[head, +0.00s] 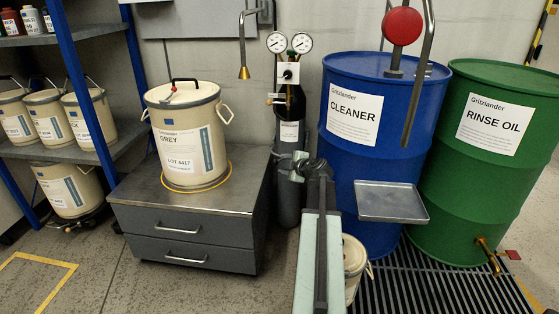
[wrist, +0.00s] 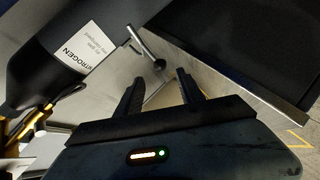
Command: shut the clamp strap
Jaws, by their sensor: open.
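The dark nitrogen cylinder (head: 289,202) stands against the wall in the head view. Its label (wrist: 82,48) and brass valve (wrist: 30,128) show at the left of the wrist view. A short metal lever with a dark ball end (wrist: 147,46) sticks out beside the label. It may be part of the clamp strap; the strap itself I cannot make out clearly. My gripper (head: 302,165) is in front of the cylinder and hides part of it in the head view. In the wrist view my gripper (wrist: 160,88) is open, its two fingers apart and empty, with the ball end just beyond them.
A grey drawer cabinet (head: 190,226) bearing a grey-labelled pail (head: 187,130) stands left of the cylinder. A blue drum (head: 375,205) with a metal tray (head: 391,202) stands close on the right, beside a green drum (head: 485,190). A small pail (head: 352,262) sits beside my arm.

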